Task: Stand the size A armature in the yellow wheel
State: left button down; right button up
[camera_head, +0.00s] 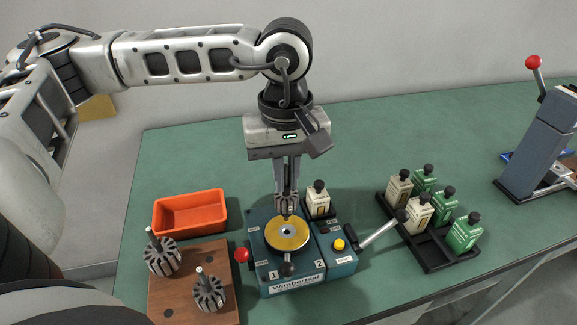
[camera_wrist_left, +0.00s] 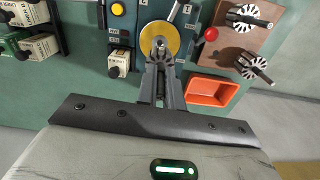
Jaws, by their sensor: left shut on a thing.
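My left gripper (camera_head: 287,188) points down and is shut on a small grey slotted armature (camera_head: 287,203). The armature is upright, over the back part of the yellow wheel (camera_head: 290,236). Its lower shaft end overlaps the wheel's rear edge in the head view; whether it touches cannot be told. In the left wrist view, the gripper (camera_wrist_left: 161,75) and armature (camera_wrist_left: 159,50) are in front of the yellow wheel (camera_wrist_left: 172,36). The wheel lies on top of a teal winding machine (camera_head: 262,275). No size mark is readable on the armature. My right gripper is not in view.
Two larger armatures (camera_head: 161,255) (camera_head: 209,292) stand on a wooden board (camera_head: 190,275) at left, near an orange bin (camera_head: 190,213). A cream block (camera_head: 318,203) stands behind the machine's right side. A black rack (camera_head: 430,255) of cream and green blocks and a lever press (camera_head: 540,140) are at right.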

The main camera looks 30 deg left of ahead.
aim_at(287, 194)
pick_arm(q)
notch_tip(287, 194, down, 2)
jog(key=shift+f+b, duration=0.25)
jog(key=shift+b, duration=0.3)
jog(key=shift+r, duration=0.1)
jog(key=shift+b, duration=0.35)
dwell(0.5)
jog(key=shift+f+b, duration=0.55)
jog(key=shift+b, duration=0.05)
jog(key=shift+f, duration=0.25)
